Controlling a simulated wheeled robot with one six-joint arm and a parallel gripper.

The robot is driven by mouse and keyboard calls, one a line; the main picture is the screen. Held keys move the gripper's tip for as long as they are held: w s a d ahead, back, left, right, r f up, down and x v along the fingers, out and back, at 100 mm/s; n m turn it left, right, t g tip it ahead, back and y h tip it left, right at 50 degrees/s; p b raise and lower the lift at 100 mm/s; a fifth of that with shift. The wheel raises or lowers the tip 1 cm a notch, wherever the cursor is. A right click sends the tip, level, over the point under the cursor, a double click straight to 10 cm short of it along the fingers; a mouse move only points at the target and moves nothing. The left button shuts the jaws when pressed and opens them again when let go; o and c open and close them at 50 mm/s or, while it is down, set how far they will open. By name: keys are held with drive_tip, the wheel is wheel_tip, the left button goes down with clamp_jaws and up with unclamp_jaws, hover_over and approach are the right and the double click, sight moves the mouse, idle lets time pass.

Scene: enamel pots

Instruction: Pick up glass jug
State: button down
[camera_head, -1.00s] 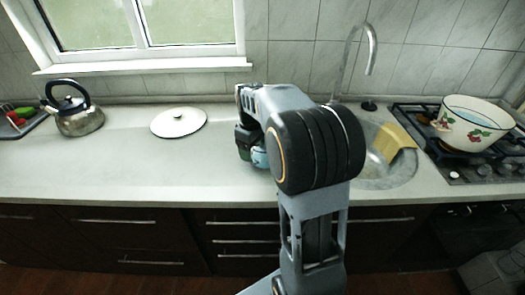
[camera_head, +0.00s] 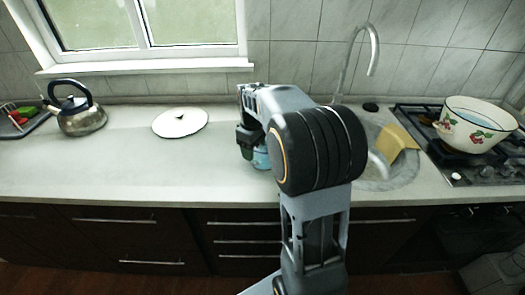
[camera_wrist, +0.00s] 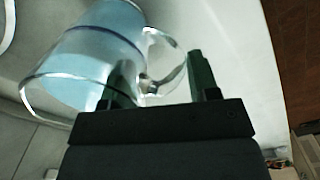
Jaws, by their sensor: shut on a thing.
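The glass jug (camera_wrist: 85,60) is clear, with pale blue contents, and lies tilted across the upper left of the wrist view. Its curved handle (camera_wrist: 168,42) passes between the two dark green fingers of my gripper (camera_wrist: 160,78). My gripper is shut on the jug at the handle. In the head view only a small bluish part of the jug (camera_head: 262,158) shows beside my gripper (camera_head: 247,143). My arm hides the rest. I cannot tell whether the jug touches the counter.
The counter (camera_head: 100,165) is clear on the left up to a white lid (camera_head: 180,122) and a kettle (camera_head: 78,112). A sink (camera_head: 375,185) with a yellow board (camera_head: 397,140) and a tall faucet (camera_head: 373,55) lies right of my arm. An enamel pot (camera_head: 475,125) stands on the stove.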

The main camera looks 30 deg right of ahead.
drive_tip(key=shift+r, duration=0.25)
drive_tip(key=shift+r+p, duration=0.45)
drive_tip(key=shift+r, duration=4.4)
